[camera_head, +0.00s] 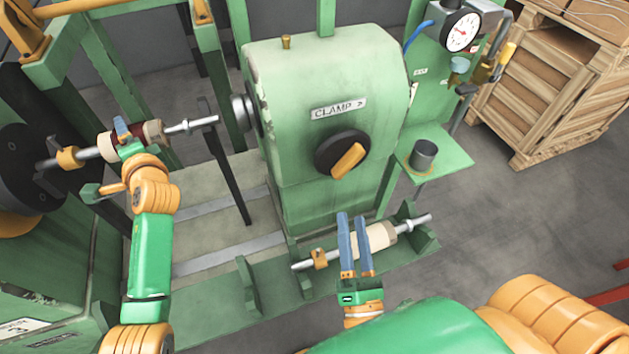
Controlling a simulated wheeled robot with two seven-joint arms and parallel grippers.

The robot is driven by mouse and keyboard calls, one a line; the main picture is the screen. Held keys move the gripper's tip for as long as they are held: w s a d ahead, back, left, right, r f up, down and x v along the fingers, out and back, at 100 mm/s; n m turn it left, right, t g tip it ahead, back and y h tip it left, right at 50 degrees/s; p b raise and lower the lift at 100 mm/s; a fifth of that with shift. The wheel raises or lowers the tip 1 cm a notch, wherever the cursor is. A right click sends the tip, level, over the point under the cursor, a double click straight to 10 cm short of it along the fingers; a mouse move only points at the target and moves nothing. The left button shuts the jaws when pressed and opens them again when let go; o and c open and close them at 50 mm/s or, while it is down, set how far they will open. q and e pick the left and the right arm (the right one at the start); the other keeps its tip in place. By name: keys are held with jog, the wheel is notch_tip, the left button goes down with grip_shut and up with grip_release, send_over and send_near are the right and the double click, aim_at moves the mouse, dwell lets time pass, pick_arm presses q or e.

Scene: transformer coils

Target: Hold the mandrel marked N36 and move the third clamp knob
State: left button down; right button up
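A mandrel with a dark red and beige core (150,132) lies between the dark faceplate at left and the green housing. My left gripper (122,128) is at this core, its blue fingers seemingly closed around it. A second mandrel with a beige core (376,237) rests on a low green rack. No N36 marking is readable on either mandrel. One black clamp knob (325,150) with an orange handle sits under the "CLAMP" label on the housing.
A green side shelf (447,154) carries a grey cup (423,154). A pressure gauge (462,32) is above it. A wooden crate (548,82) stands at the upper right. A dark upright bar (227,165) stands left of the housing. Bare floor shows at right.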

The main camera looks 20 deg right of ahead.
aim_at(349, 169)
jog(key=shift+n+t, duration=0.5)
jog(key=shift+n, duration=0.3)
jog(key=x, duration=0.3)
jog(key=r+x, duration=0.1)
jog(key=x, duration=0.6)
jog(key=shift+s+d+r, duration=0.2)
jog(key=shift+s+r, duration=0.05)
jog(key=shift+s, duration=0.1)
grip_shut()
